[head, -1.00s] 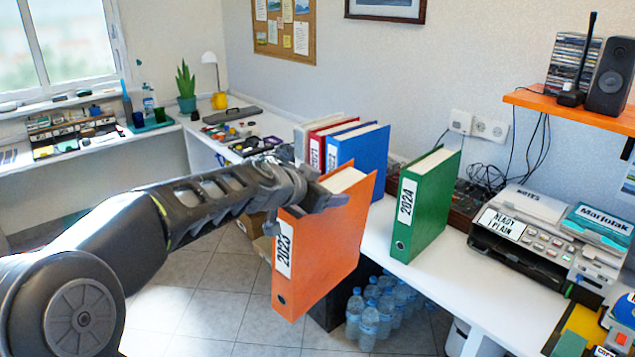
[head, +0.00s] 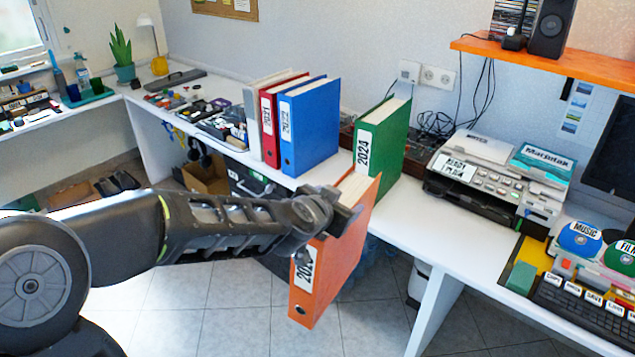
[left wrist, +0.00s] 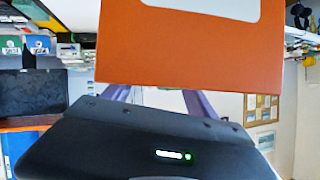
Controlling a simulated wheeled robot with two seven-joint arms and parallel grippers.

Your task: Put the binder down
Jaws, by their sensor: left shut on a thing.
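The orange binder (head: 337,262) hangs upright in my left gripper (head: 335,212), in front of the white desk's front edge and partly below its top. Its label is partly covered by the gripper. The gripper is shut on the binder's upper part. In the left wrist view the orange binder (left wrist: 190,50) fills the upper middle, with part of its white label showing. On the desk a blue binder (head: 312,125), a red binder (head: 268,120) and a grey binder (head: 252,115) stand together. A green binder (head: 385,140) stands apart to their right. My right gripper is not in view.
The white desk (head: 415,225) has a bare strip in front of the printer (head: 495,175). A gap lies between the blue and green binders. The keyboard (head: 585,305) is at the right. An orange shelf (head: 560,65) hangs above.

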